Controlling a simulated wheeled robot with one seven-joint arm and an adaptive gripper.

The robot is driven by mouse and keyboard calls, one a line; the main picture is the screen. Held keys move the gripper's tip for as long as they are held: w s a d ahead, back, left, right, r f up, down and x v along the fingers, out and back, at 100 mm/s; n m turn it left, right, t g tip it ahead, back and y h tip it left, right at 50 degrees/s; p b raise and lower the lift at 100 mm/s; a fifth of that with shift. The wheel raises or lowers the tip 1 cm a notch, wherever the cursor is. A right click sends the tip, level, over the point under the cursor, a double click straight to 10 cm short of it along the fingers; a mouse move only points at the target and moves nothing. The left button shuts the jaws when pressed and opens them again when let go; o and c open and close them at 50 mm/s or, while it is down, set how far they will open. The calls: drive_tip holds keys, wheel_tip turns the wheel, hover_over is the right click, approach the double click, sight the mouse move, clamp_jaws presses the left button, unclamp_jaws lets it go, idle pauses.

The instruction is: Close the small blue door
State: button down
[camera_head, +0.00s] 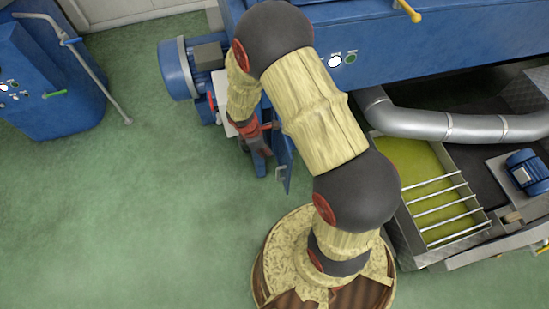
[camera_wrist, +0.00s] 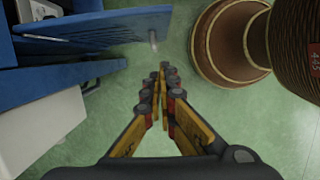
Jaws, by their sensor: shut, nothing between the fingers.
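The small blue door (camera_head: 283,160) stands open, sticking out from the blue machine, beside my gripper. In the wrist view a blue panel (camera_wrist: 105,28) that looks like this door reaches in from the upper left, with a short metal handle (camera_wrist: 153,40) near its free end. My gripper (camera_head: 261,165) is left of the door in the head view. In the wrist view my gripper (camera_wrist: 163,72) has its fingertips together, empty, with green floor beyond them. A gap shows between the fingertips and the panel. My arm hides part of the machine around the door in the head view.
A white box-like part (camera_wrist: 40,115) and a second blue panel (camera_wrist: 60,80) are close at left in the wrist view. A blue motor (camera_head: 178,70) juts from the machine. A blue cabinet (camera_head: 50,75) stands far left. The green floor (camera_head: 140,210) between is clear.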

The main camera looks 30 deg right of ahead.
drive_tip(key=s+d+f+b, duration=0.1)
drive_tip(key=d+f+b, duration=0.3)
drive_tip(key=f, duration=0.5)
drive_tip(key=shift+s+d+f, duration=0.35)
drive_tip(key=shift+s+d, duration=0.05)
drive_tip(key=shift+d, duration=0.65)
drive_tip(key=shift+s+d+n, duration=0.1)
drive_tip(key=shift+n, duration=0.2)
